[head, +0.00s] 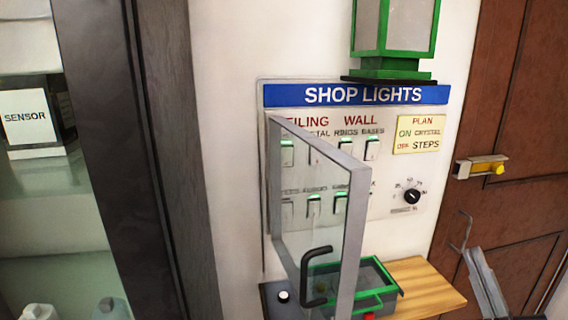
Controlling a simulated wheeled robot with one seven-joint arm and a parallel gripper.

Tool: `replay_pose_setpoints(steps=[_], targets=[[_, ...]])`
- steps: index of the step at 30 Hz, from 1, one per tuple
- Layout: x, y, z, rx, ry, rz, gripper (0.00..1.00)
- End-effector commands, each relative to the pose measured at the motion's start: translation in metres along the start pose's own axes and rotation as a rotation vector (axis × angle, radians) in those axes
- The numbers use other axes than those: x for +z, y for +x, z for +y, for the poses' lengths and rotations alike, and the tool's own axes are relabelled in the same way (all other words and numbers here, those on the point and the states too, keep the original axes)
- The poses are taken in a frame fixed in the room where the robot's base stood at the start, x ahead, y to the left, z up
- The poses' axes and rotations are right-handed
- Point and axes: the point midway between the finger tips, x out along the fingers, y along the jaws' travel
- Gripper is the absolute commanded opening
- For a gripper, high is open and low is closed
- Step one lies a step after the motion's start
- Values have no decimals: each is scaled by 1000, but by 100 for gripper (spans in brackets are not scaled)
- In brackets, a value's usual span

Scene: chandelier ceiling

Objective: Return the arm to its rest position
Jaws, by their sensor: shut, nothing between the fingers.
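My gripper (474,258) shows at the lower right edge, in front of the brown door. It is grey and narrow, with a thin bent piece at its upper end. It is shut and holds nothing. It stands apart to the right of the switch panel and the wooden shelf. The rest of my arm is out of the picture.
The SHOP LIGHTS panel (430,185) has a clear hinged cover (330,215), swung open toward me, with a black handle (309,278). Below are a green tray (385,275) and a wooden shelf (432,283). A green lantern (392,65) hangs above. The brown door (525,90) has a yellow latch (482,167).

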Motion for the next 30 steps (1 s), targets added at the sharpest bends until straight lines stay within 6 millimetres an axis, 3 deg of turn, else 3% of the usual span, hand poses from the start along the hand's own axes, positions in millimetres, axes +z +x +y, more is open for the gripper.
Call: replay_pose_setpoints(steps=[1, 10, 17, 24, 30], targets=[[-5, -18, -4, 20, 51, -53, 0], [-30, -116, -23, 84, 333, -373, 0], [-62, -191, -41, 54, 530, -614, 0], [-107, -263, -52, -27, 706, -849, 0], [-151, -314, -51, -119, 813, -1012, 0]])
